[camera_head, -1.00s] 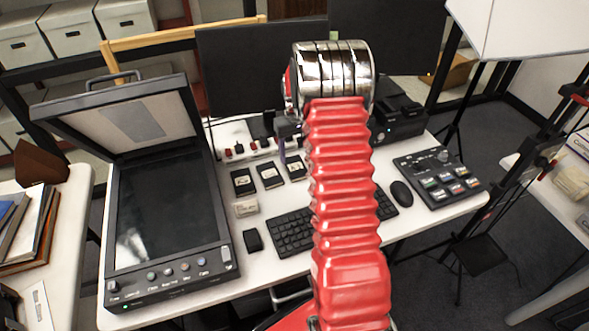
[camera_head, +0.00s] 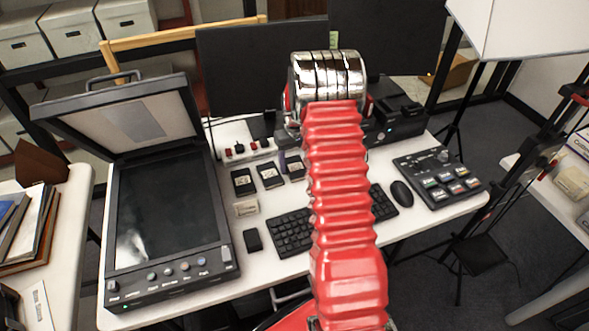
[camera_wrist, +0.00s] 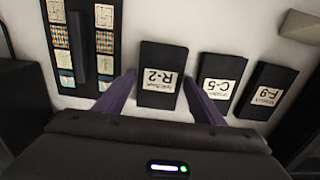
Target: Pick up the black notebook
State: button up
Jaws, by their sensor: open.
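Three black notebook-like items with white labels lie in a row on the white desk. In the wrist view the one marked R-2 (camera_wrist: 158,78) lies between the two purple fingers of my gripper (camera_wrist: 160,80), which is open. The C-5 one (camera_wrist: 222,82) is just right of the right finger, and the F-9 one (camera_wrist: 268,92) is farther right. In the head view the row shows left of my red arm, with black items (camera_head: 243,181), (camera_head: 270,174) and (camera_head: 295,169). There my gripper is mostly hidden behind the arm. I cannot tell its height above the R-2 item.
A large flatbed scanner (camera_head: 165,215) with raised lid stands at the left. A keyboard (camera_head: 292,232), mouse (camera_head: 402,192) and button panel (camera_head: 440,180) are in front and right. A power strip (camera_head: 240,150) and dark monitors (camera_head: 250,65) are behind. A dark strip with small pictures (camera_wrist: 82,42) lies near the gripper.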

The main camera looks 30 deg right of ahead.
aim_at(295, 166)
jog(key=shift+c, duration=0.5)
jog(key=c, duration=0.7)
jog(key=shift+r, duration=0.1)
jog(key=shift+c, duration=0.2)
notch_tip(295, 166, up, 10)
dwell(0.5)
